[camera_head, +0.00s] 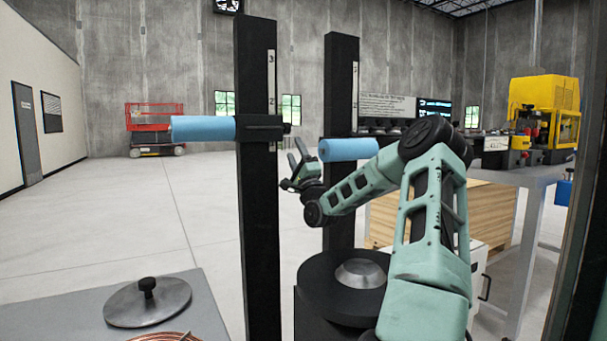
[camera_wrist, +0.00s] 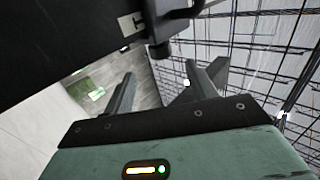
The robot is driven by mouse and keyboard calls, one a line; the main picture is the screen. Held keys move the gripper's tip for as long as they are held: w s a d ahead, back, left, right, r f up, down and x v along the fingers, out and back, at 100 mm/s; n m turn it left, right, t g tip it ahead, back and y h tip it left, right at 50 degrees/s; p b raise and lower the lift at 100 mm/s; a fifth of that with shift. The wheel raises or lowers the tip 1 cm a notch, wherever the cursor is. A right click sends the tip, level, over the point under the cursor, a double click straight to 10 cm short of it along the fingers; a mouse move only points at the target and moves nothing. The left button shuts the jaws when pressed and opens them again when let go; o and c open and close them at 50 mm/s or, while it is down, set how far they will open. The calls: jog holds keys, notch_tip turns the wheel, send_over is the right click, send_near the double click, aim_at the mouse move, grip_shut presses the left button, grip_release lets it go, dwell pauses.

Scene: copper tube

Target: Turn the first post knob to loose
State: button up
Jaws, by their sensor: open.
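Two black upright posts stand in the head view, the nearer one (camera_head: 259,220) on the left and the farther one (camera_head: 341,90) to its right. My gripper (camera_head: 297,148) is open and empty, just below and right of this knob. In the wrist view, a dark knob-like part (camera_wrist: 160,49) shows beyond my open fingers (camera_wrist: 172,78). The knob's turn setting cannot be told.
A grey table (camera_head: 60,317) at the lower left holds a metal lid (camera_head: 147,303) and a copper coil (camera_head: 165,337). A round black base (camera_head: 315,291) with a silver dome stands by the far post. A wooden crate (camera_head: 490,217) is behind my arm. Open floor lies left.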

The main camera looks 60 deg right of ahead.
jog(key=v, duration=0.7)
dwell(0.4)
